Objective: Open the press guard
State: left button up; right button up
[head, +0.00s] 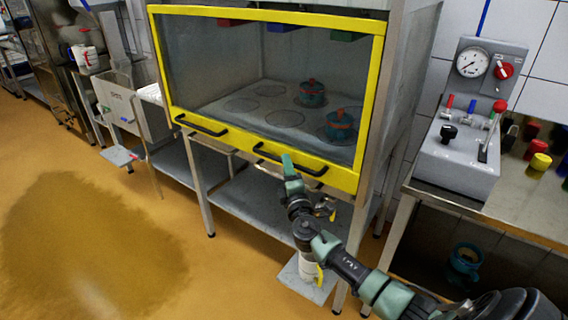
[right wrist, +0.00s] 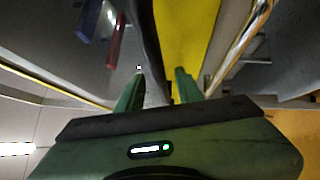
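The press guard (head: 262,148) is a clear pane in a yellow frame. It is down over the front of the press in the head view. Its lower rail carries two black bar handles, a left one (head: 201,126) and a right one (head: 288,158). My right gripper (head: 288,163) is at the right handle. In the right wrist view its green fingers (right wrist: 158,88) are apart. The dark handle bar (right wrist: 149,45) runs between them, nearer the left finger, with the yellow frame (right wrist: 184,35) behind. My left gripper is not in view.
Behind the pane, teal moulds (head: 311,93) stand on the press bed (head: 262,95). A control box (head: 455,160) with gauge and levers stands on the right bench. A grey shelf (head: 260,202) lies under the press. Open floor (head: 90,240) is at the left.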

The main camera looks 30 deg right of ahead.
jog(key=shift+x, duration=1.25)
jog(key=shift+f, duration=0.1)
grip_shut()
dwell(0.4)
